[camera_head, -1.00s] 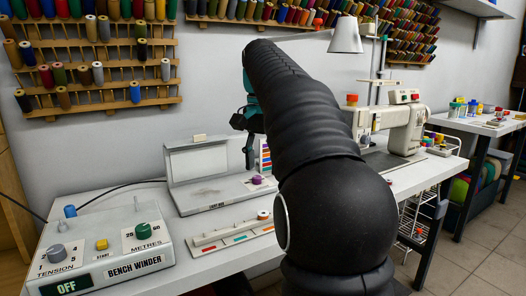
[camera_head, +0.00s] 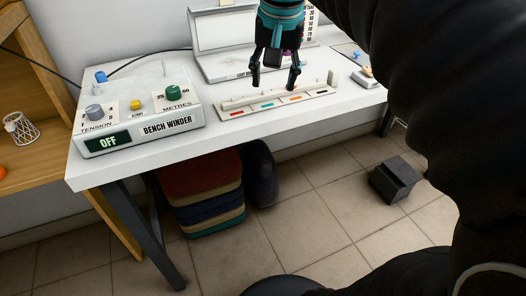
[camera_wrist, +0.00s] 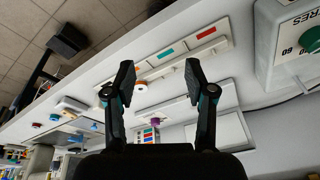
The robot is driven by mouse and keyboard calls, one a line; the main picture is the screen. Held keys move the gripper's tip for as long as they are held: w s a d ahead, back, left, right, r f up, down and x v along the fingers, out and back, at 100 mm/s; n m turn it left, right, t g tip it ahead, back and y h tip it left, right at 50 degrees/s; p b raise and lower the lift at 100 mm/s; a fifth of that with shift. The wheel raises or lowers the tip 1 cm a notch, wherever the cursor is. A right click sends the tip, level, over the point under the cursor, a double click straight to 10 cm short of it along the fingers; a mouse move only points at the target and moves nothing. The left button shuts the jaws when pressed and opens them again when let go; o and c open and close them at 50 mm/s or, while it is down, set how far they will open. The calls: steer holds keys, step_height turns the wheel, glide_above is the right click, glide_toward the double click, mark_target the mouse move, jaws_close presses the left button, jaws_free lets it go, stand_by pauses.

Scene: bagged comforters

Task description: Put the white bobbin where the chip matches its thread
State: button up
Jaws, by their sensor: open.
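A pale rack (camera_head: 308,90) lies on the white bench; its front strip carries a red chip (camera_head: 237,114), a green chip (camera_head: 267,105), an orange chip (camera_head: 295,98) and a dark chip (camera_head: 320,92). My gripper (camera_head: 274,84) is open and empty, pointing down over the rack. Its fingers hide part of the rack.
The bench winder (camera_head: 140,110), reading OFF, stands left of the rack. A light box (camera_head: 222,65) with a purple knob (camera_wrist: 155,121) stands behind. The bench's front edge is clear.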

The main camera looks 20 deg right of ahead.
steer(key=s+a+f+n+t, duration=0.1)
steer(key=s+a+f+n, duration=0.1)
steer(key=s+f, duration=0.4)
steer(key=s+a+f+n+t, duration=0.1)
steer(key=s+a+f+n, duration=0.2)
steer(key=s+f, duration=0.3)
step_height(320, 180, down, 3)
steer(key=shift+a+f+n+t, duration=0.2)
steer(key=shift+a+n+t, duration=0.1)
steer(key=shift+a+t, duration=0.1)
steer(key=shift+c, duration=1)
steer(key=shift+d, duration=0.15)
steer(key=shift+c, duration=0.3)
